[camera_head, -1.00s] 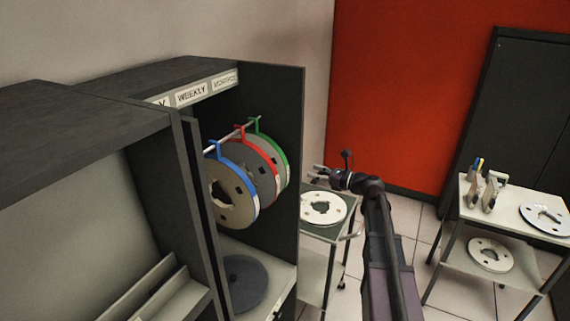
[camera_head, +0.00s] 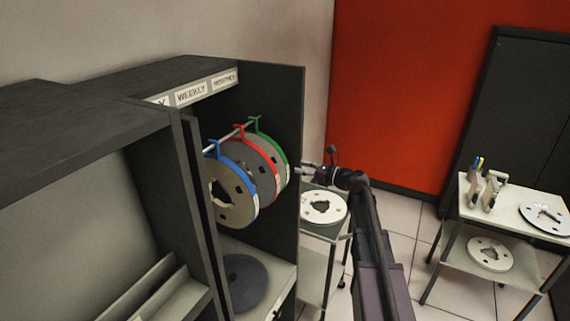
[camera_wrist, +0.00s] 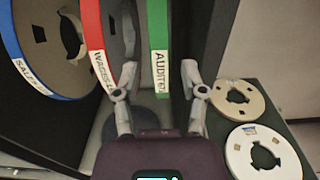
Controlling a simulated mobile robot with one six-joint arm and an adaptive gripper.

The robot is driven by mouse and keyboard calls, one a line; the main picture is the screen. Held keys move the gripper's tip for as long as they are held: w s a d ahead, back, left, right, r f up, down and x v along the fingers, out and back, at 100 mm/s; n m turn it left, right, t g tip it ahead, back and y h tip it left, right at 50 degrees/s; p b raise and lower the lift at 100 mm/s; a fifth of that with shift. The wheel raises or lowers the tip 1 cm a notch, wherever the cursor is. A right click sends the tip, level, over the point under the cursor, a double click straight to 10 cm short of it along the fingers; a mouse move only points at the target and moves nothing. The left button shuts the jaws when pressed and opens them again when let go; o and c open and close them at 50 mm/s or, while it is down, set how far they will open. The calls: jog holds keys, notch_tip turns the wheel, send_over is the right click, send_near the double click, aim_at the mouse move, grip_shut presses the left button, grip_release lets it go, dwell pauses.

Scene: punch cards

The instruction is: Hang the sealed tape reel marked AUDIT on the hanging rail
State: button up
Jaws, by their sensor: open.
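The green-rimmed reel labelled AUDIT (camera_head: 282,160) hangs by its green hook on the rail (camera_head: 228,134) inside the cabinet, behind the red reel. In the wrist view its green rim and AUDIT label (camera_wrist: 159,50) show between the two fingers of my gripper (camera_wrist: 158,70). The fingers are open, one on each side of the rim; I cannot tell if they touch it. In the head view my gripper (camera_head: 305,168) is at the cabinet's right side panel, its tips partly hidden. The red reel (camera_head: 262,165), labelled WAGES, and blue reel (camera_head: 232,195), labelled SALES, hang in front.
A dark disc (camera_head: 243,280) lies on the cabinet floor. A cart (camera_head: 310,228) beside the cabinet holds pale reels (camera_wrist: 262,152). A second table (camera_head: 470,210) at right holds more reels and upright items. The cabinet side panel (camera_head: 285,90) stands close to my gripper.

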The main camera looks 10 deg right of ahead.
aim_at(284, 156)
jog(key=shift+x, duration=3.85)
grip_shut()
jog(key=shift+r+p, duration=1.15)
jog(key=shift+s, duration=0.1)
